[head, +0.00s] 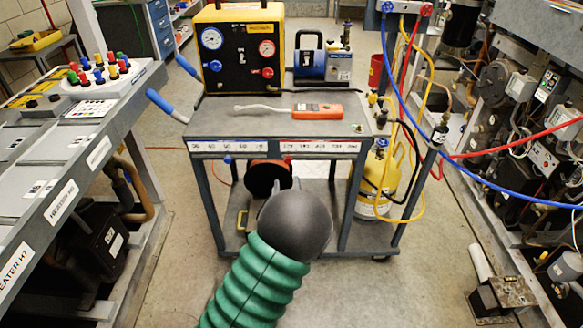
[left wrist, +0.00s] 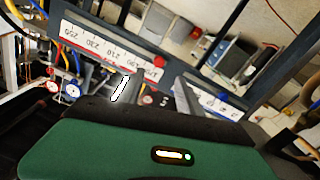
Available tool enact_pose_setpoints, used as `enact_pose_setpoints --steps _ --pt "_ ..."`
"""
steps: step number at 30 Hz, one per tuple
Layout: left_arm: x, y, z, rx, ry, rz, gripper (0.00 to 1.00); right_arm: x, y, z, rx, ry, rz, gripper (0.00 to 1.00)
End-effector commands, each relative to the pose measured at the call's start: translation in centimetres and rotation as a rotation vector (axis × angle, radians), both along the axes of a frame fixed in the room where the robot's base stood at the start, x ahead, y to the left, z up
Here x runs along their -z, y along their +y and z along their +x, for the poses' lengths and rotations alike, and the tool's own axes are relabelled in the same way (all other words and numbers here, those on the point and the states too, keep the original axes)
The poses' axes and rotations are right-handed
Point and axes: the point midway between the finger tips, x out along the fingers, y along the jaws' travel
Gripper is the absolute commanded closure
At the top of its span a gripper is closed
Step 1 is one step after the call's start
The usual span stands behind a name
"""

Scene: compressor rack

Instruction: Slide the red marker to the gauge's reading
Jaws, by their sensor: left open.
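The cart carries a yellow-framed gauge box with a blue-rimmed gauge (head: 211,38) and a red-rimmed gauge (head: 266,48); their readings are too small to tell. Two printed scale strips run along the cart's front edge. A small red tab, likely the red marker (head: 288,158), hangs below the right strip (head: 322,146). A blue tab (head: 228,158) hangs below the left strip (head: 230,146). In the left wrist view my left gripper (left wrist: 154,92) is open, its fingers spread near a scale strip (left wrist: 95,45). In the head view my dark wrist ball hides it. My right gripper is not in view.
An orange meter (head: 318,111) and a blue pump (head: 323,62) rest on the cart's top. Blue handles (head: 166,106) stick out at its left corner. A yellow cylinder (head: 380,180) and hoses crowd its right side. Benches and machinery flank both sides; floor is clear in front.

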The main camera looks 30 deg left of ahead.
Motion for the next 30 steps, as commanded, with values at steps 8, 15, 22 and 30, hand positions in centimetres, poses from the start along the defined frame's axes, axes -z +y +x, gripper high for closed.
enact_pose_setpoints --steps 8,15,22,30 --pt "0.4 3.7 6.0 0.001 0.001 0.002 0.57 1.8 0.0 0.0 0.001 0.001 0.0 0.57" --pt "0.2 5.3 8.5 0.001 0.002 0.001 0.57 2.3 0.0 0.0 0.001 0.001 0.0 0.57" --pt "0.1 5.3 8.7 0.002 0.003 0.0 0.57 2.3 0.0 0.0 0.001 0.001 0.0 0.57" --pt "0.1 5.3 8.6 0.002 0.003 0.0 0.89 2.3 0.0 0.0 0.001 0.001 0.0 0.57"
